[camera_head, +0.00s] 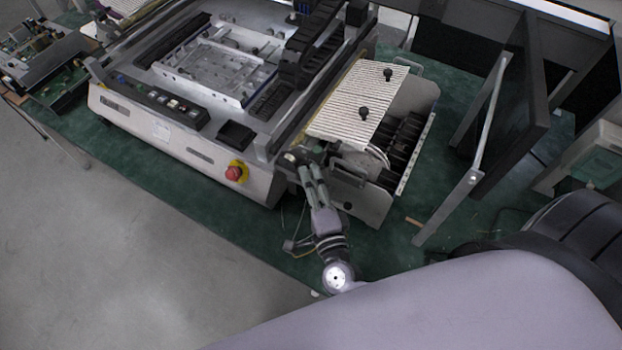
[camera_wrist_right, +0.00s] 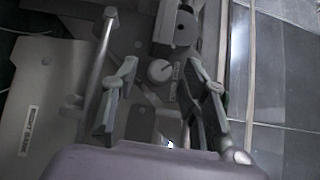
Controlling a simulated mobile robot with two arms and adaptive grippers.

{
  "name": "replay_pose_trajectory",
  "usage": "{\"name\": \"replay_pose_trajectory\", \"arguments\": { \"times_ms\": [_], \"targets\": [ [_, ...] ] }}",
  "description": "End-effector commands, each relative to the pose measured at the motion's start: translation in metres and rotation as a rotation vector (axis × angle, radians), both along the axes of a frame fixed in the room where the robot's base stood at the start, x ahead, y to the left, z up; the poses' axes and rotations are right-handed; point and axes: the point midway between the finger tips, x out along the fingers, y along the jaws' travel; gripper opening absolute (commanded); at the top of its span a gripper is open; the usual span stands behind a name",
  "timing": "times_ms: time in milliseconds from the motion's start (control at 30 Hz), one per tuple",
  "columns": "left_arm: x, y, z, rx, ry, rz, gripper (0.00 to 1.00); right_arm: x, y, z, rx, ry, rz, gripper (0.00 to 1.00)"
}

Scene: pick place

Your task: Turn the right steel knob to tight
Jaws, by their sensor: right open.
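A round steel-grey knob (camera_wrist_right: 160,70) with a pale face and a slot-like mark sits on the machine's metal side, in the right wrist view. A small printed label lies just right of and below it. My right gripper (camera_wrist_right: 163,82) is open, with one finger on each side of the knob in the picture; I cannot tell whether either touches it. In the head view, my right gripper (camera_head: 310,176) is at the machine's front right corner, and the knob is not clearly visible there. My left gripper is not in view.
The grey machine (camera_head: 150,135) stands on a green table (camera_head: 180,168), with a red emergency button (camera_head: 234,173) on its front. A ridged white panel (camera_head: 345,95) with two black knobs is beside my gripper. A dark frame (camera_head: 515,110) stands at right. Floor at lower left is clear.

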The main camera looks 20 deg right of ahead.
Motion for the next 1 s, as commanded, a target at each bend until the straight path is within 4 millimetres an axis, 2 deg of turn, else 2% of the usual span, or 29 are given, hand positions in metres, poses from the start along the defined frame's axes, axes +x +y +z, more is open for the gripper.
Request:
{"name": "replay_pose_trajectory", "arguments": {
  "times_ms": [233,800,1000],
  "targets": [
    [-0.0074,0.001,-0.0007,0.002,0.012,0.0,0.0,0.0002,0.0001,-0.0004,0.0,0.001,0.0,0.39],
    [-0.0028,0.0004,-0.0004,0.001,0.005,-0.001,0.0,-0.0002,0.0001,-0.0005,-0.001,0.001,0.001,0.01],
    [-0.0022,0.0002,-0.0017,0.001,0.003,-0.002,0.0,-0.0003,0.0001,-0.0013,0.001,-0.001,0.001,0.0]
  ]
}}
